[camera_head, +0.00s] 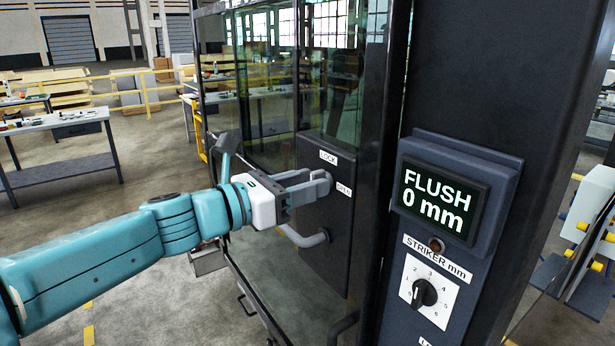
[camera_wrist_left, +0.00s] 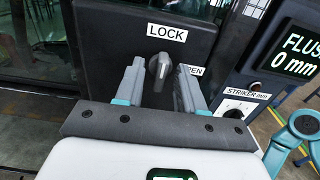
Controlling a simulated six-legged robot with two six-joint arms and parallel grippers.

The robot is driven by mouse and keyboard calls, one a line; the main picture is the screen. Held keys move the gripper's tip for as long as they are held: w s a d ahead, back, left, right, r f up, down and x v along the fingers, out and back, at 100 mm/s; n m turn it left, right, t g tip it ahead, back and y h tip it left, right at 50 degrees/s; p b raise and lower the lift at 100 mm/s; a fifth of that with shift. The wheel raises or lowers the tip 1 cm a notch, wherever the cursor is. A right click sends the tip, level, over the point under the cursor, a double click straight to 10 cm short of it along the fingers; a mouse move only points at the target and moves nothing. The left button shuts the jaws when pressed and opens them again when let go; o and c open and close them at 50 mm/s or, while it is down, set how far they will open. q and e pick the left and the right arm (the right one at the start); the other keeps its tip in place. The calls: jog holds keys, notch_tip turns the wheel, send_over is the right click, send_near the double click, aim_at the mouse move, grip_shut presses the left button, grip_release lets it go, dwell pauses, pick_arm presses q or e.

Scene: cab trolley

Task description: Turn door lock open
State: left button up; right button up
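The door lock knob (camera_wrist_left: 159,70) is a small grey turn knob on a dark lock plate (camera_head: 325,240). In the left wrist view it stands near upright, below the LOCK label (camera_wrist_left: 166,32) and left of the partly covered OPEN label. My left gripper (camera_head: 318,183) is open at the plate, with one finger on each side of the knob. Gaps show between knob and fingers in the left wrist view. In the head view the fingers largely hide the knob. My right gripper is not clearly in view.
A grey door handle (camera_head: 303,238) sits just below my left gripper. Right of the door, a post carries a display (camera_head: 438,202) reading FLUSH 0 mm and a striker dial (camera_head: 424,292). The glass door (camera_head: 270,130) stands behind my left wrist. A workbench (camera_head: 60,125) is farther left.

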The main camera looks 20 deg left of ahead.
pick_arm(q)
jog(key=shift+w+d+r, duration=0.1)
jog(key=shift+d, duration=0.25)
jog(key=shift+a, duration=0.1)
jog(key=shift+w, duration=0.1)
jog(key=c, duration=0.3)
grip_shut()
